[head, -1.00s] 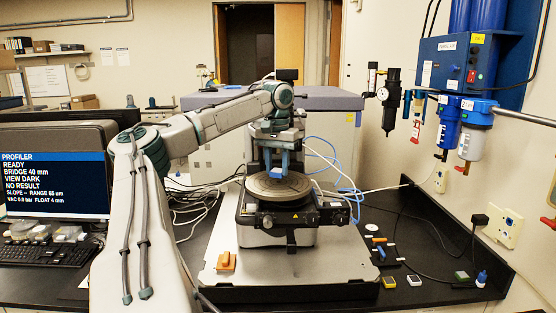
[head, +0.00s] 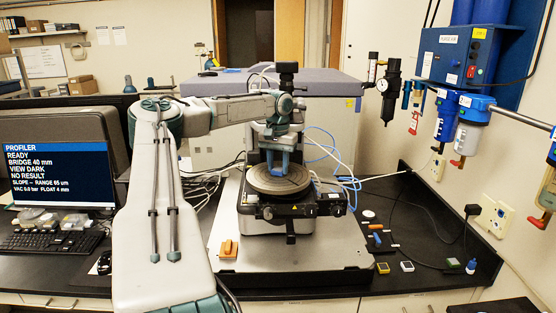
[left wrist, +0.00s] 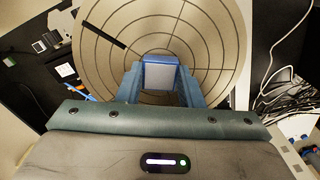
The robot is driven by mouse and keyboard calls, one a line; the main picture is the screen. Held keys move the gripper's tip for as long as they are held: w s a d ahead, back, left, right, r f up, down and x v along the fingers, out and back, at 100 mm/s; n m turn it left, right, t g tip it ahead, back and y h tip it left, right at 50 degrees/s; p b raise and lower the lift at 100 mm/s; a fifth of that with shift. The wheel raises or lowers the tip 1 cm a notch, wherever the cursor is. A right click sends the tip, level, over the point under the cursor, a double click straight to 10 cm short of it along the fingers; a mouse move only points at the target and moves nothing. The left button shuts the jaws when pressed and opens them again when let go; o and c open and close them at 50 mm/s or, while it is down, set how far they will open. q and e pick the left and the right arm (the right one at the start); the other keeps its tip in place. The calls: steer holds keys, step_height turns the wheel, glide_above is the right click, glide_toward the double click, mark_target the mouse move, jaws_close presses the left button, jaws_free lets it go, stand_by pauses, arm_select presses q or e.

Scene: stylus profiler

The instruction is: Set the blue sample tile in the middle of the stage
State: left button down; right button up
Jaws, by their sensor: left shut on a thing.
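The round grey stage (head: 258,184) has ring markings and sits on the profiler in the middle of the head view. My left gripper (head: 278,166) is over the stage, its blue fingers pointing down. In the left wrist view, my left gripper (left wrist: 159,78) is shut on the blue sample tile (left wrist: 160,74), which shows a pale face and a blue edge between the fingers. Behind the tile, the stage (left wrist: 205,45) fills the upper middle. I cannot tell whether the tile touches the stage. My right gripper is not in view.
An orange block (head: 228,248) sits at the left of the profiler's base plate (head: 330,248). Small tiles (head: 407,266) and a blue-capped bottle (head: 471,266) lie on the black bench to the right. Blue tubes (head: 335,150) curl behind the stage. A monitor (head: 57,172) stands left.

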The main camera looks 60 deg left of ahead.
mark_target(278, 169)
arm_select(q)
steer(key=shift+a+f, duration=0.1)
steer(key=shift+a, duration=0.05)
steer(key=shift+f, duration=0.1)
steer(key=c, duration=1)
jaws_free()
steer(key=shift+d, duration=0.2)
steer(key=shift+a, duration=0.1)
steer(key=shift+r, duration=0.25)
step_height(278, 169, up, 12)
steer(key=b, duration=0.4)
steer(key=shift+f, duration=0.1)
